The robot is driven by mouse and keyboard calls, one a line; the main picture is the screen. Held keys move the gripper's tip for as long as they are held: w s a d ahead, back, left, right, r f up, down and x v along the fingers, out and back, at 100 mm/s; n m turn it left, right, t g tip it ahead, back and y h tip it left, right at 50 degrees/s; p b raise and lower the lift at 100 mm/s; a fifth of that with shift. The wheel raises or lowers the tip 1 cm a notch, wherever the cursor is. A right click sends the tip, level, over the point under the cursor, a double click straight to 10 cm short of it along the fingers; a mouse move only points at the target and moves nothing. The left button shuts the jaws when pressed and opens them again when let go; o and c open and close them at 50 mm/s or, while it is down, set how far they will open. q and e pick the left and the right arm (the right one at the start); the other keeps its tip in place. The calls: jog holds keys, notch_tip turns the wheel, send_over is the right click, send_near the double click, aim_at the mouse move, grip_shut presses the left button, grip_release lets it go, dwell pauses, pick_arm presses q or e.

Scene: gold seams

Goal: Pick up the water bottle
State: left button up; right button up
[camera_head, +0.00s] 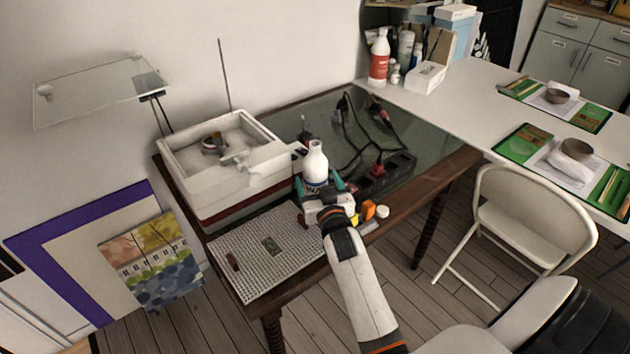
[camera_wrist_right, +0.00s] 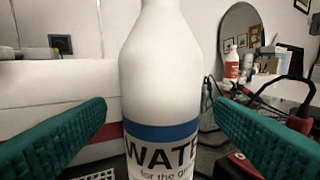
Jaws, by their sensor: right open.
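The water bottle (camera_head: 315,165) is white with a blue band and a label. It stands upright on the dark wooden table (camera_head: 440,172). In the right wrist view the bottle (camera_wrist_right: 160,80) fills the middle, and its label reads "WATE" with smaller print below. My right gripper (camera_head: 325,187) is at the bottle. Its two green fingers lie on either side of the bottle, with a gap on each side in the wrist view (camera_wrist_right: 160,130). The right gripper is open. The bottle's lower part is partly hidden by my gripper in the head view. My left gripper is not in view.
A white basin (camera_head: 188,183) stands left of the bottle. A black power strip (camera_head: 392,178) with cables lies to the right. Small orange and yellow items (camera_head: 369,209) sit beside my right gripper. A perforated mat (camera_head: 238,250) lies at front left. A white chair (camera_head: 532,205) stands right.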

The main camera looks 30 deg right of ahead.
jog(key=x, duration=0.5)
jog(key=shift+w+f, duration=0.1)
jog(key=shift+f, duration=0.1)
jog(key=c, duration=1.2)
